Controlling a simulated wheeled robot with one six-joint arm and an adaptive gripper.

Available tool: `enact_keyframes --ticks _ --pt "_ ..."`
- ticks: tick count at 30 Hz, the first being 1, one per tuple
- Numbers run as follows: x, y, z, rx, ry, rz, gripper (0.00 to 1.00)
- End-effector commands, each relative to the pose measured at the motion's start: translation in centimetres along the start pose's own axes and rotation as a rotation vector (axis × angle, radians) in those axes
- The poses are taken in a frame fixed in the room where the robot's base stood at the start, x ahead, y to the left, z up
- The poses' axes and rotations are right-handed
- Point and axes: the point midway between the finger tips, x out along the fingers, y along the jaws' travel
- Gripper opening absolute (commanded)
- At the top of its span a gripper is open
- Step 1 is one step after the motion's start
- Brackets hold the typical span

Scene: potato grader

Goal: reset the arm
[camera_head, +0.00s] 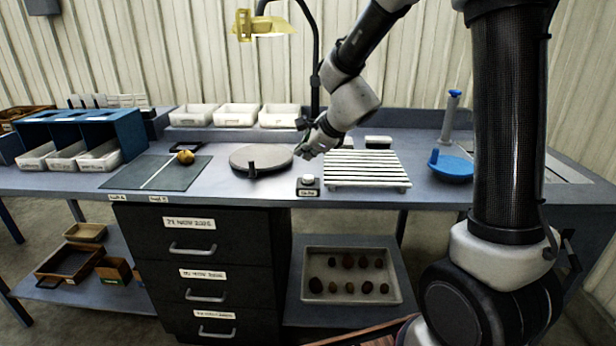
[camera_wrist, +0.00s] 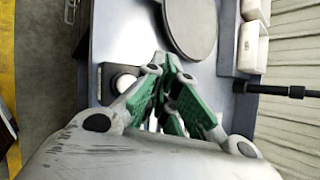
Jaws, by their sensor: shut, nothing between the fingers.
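My gripper (camera_head: 306,139) hangs above the workbench, between the round grey turntable (camera_head: 262,158) and the white slatted rack (camera_head: 366,169). In the wrist view its green-padded fingers (camera_wrist: 172,112) are shut with nothing between them. A small dark box with a white button (camera_head: 308,184) sits on the bench below and in front of the gripper. It also shows left of the fingers in the wrist view (camera_wrist: 124,83). The turntable's edge shows at the top of the wrist view (camera_wrist: 188,22).
A potato (camera_head: 186,157) lies on the dark mat (camera_head: 130,178). White bins (camera_head: 237,115) and a lamp post (camera_head: 315,75) stand behind. A tray of several potatoes (camera_head: 350,298) is on the lower shelf beside black drawers (camera_head: 205,270).

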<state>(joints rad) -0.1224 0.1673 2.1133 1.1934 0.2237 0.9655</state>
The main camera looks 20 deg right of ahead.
Motion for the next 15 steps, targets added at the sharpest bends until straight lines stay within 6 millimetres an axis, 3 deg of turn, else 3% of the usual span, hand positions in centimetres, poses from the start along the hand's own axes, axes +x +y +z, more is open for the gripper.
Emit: enact_keyframes --ticks 15 --pt "-0.81 -0.65 0.63 -0.020 0.000 -0.002 0.00"
